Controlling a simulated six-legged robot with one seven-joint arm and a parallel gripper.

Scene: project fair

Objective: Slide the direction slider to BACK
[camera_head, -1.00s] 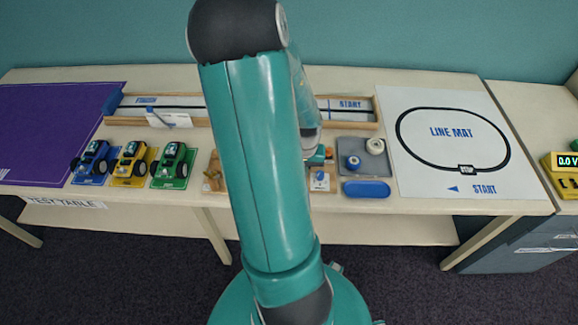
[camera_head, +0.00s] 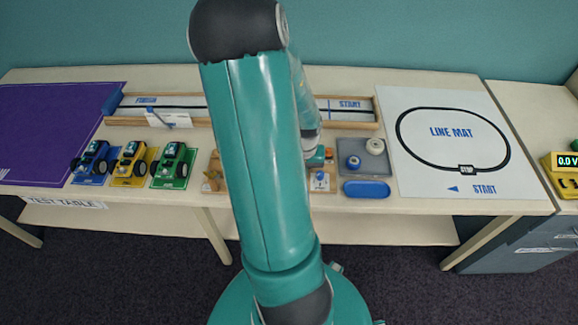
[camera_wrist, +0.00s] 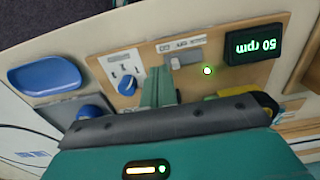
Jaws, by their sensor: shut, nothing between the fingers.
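In the wrist view, a wooden control board (camera_wrist: 222,82) carries a grey slider piece (camera_wrist: 186,60) beside a small label (camera_wrist: 182,44) that is too small to read surely. My gripper (camera_wrist: 158,76) is shut and empty, its teal fingers pointing at the board just left of and close to the grey piece. I cannot tell whether they touch. A display reading 50 rpm (camera_wrist: 253,45) and a lit green lamp (camera_wrist: 207,71) sit to the right. A white plate with a blue knob (camera_wrist: 125,84) lies to the left. In the head view my arm hides most of the board.
A blue tray (camera_head: 367,189) and a grey tray (camera_head: 378,166) with round parts lie right of the board. Several small cars, such as the green one (camera_head: 173,160), stand to the left. A wooden track (camera_head: 350,124) runs behind; the line mat (camera_head: 440,165) is at right.

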